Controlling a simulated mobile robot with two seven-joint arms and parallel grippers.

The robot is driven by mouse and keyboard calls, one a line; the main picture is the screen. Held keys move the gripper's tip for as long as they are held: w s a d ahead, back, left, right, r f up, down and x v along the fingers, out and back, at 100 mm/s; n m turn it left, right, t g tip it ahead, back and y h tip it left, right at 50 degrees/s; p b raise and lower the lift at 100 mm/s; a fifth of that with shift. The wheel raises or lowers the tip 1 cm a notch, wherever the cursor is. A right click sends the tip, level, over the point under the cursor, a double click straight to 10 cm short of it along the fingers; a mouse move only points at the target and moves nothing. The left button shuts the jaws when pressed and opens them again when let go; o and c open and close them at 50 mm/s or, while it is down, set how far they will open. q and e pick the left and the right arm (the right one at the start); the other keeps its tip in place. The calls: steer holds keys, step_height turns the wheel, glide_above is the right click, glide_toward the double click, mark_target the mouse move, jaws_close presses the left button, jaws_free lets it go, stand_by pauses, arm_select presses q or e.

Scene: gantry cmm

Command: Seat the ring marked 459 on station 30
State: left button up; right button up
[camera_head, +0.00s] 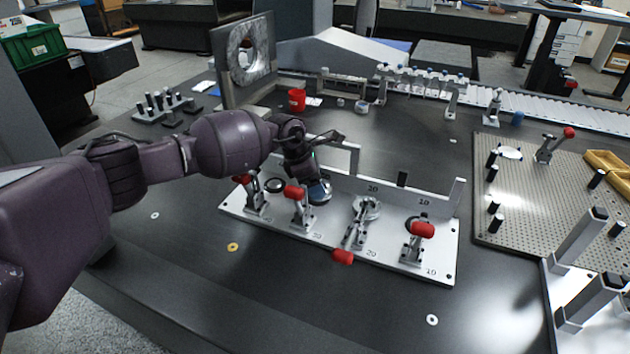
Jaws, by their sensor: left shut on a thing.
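A pale fixture plate (390,253) with clamp stations and a low back wall lies on the dark table. The number 30 is printed on its front edge, left of 20 and 10. My left gripper (318,184) reaches down over station 30, behind that station's red-handled clamp (299,205). It is shut on a metallic ring (321,195), mostly hidden by the fingers. I cannot read a marking on it or tell whether it touches the seat. A silver round part (367,207) is at station 20. My right gripper is not in view.
Other red-handled clamps stand at station 10 (418,241), station 20 (352,240) and the far left station (252,194). A perforated plate (550,205) with posts is at right. A red cup (297,99) stands behind. The front table is mostly clear, with small washers.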

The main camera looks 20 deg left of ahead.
arm_select(q)
steer(key=shift+f, duration=0.65)
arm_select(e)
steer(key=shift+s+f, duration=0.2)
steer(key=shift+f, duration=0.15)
